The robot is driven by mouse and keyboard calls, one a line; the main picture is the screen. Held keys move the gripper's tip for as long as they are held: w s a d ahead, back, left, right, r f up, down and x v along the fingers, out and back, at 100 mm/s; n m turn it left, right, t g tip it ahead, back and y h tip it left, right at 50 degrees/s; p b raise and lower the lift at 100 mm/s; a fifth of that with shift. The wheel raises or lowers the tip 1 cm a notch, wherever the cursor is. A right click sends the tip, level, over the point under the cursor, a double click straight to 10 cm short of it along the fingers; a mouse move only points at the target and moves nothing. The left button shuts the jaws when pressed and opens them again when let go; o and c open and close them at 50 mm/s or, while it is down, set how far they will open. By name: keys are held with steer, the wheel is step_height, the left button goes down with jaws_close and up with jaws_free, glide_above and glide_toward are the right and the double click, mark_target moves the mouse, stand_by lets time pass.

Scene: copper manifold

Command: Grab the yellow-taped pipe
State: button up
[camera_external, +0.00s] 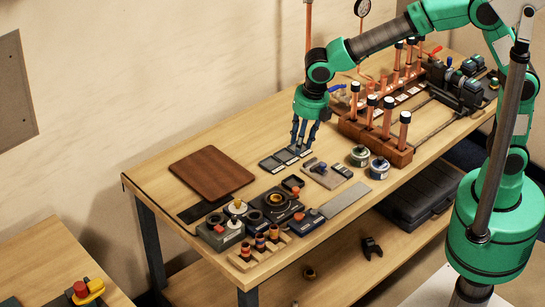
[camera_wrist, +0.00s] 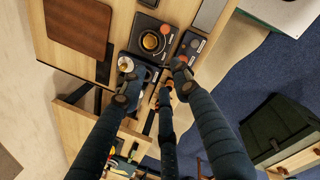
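A small wooden holder (camera_external: 243,264) at the front left of the bench carries a row of short copper pieces with coloured bands. The middle banded piece (camera_external: 260,242) looks orange to yellow, but I cannot tell for certain which one bears yellow tape. My three-fingered gripper (camera_external: 303,138) hangs above the bench, behind and to the right of the holder, with its fingers pointing down. In the wrist view my gripper (camera_wrist: 155,84) has its fingers spread and holds nothing visible. The fingers partly hide the holder area there.
Upright black-capped copper pipes (camera_external: 388,116) stand in a wooden block right of my gripper. A brown board (camera_external: 212,174), black-and-orange devices (camera_external: 275,204), small tins (camera_external: 379,167) and a grey plate (camera_external: 346,200) crowd the bench. A black case (camera_external: 421,196) lies on the lower shelf.

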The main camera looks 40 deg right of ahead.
mark_target(274, 227)
steer(key=s+a+f+n, duration=0.3)
steer(key=a+f, duration=0.2)
steer(key=a, duration=0.2)
steer(key=s+a+f+n, duration=0.3)
steer(key=a+f+n, duration=0.1)
steer(key=a, duration=0.3)
steer(key=shift+f+n+h+p, duration=0.3)
steer(key=shift+f, duration=0.2)
steer(key=shift+w+a, duration=0.1)
steer(key=f, duration=0.5)
steer(key=w+f+b, duration=0.1)
steer(key=f, duration=0.2)
steer(key=shift+a+f, duration=0.1)
steer(key=shift+f, duration=0.2)
steer(key=shift+f, duration=0.1)
steer(key=shift+w+a+f+b, duration=0.1)
steer(key=shift+w+f+b, duration=0.05)
steer(key=shift+f, duration=1.1)
steer(key=shift+w+a+f+b, duration=0.1)
steer(key=shift+f+b, duration=0.05)
steer(key=shift+f, duration=1.05)
